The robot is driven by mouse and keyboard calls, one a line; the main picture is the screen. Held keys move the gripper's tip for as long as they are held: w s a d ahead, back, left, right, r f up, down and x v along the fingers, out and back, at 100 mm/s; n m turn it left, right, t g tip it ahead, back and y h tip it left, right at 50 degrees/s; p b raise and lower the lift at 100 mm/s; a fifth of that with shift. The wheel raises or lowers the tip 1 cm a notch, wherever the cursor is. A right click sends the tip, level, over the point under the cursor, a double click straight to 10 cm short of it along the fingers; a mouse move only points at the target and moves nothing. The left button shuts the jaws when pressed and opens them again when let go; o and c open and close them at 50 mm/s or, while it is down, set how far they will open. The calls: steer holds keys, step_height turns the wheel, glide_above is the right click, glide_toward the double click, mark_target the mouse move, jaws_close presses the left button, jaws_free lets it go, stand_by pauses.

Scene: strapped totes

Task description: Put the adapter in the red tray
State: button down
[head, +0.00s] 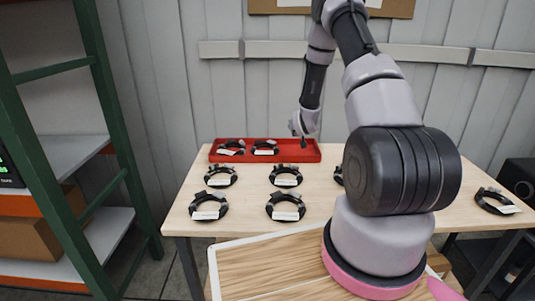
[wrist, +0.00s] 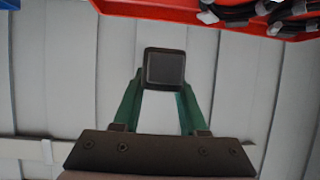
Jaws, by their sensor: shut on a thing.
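The red tray (head: 290,157) lies along the back of the table, with two black cable coils with pale labels (head: 264,147) in its left and middle part. My gripper (head: 303,134) is over the tray's right part in the head view, small and partly unclear. In the wrist view, the green fingers of my gripper (wrist: 163,92) are shut on a dark, square-faced block, seemingly the adapter (wrist: 165,68). The tray's edge shows in the wrist view (wrist: 190,14) at the top right, apart from the block. The gap between block and tray floor cannot be told.
Several labelled coils (head: 286,206) lie in rows on the wooden table (head: 245,200). Another coil (head: 493,201) lies at the far right. A green-framed shelf (head: 85,120) stands at the left. My arm hides part of the table's right half. A panelled wall (head: 270,80) is behind.

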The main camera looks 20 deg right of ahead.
steer(key=w+d+f+h, duration=0.1)
steer(key=w+d+f, duration=0.1)
steer(key=w+d, duration=0.3)
glide_above(300, 152)
steer(key=shift+m, duration=0.3)
step_height(300, 152, down, 6)
steer(key=shift+s+r, duration=0.1)
steer(key=shift+a+f, duration=0.1)
steer(key=shift+f, duration=2.05)
steer(key=shift+f, duration=0.25)
steer(key=shift+f, duration=0.35)
steer(key=shift+c, duration=2.2)
jaws_free()
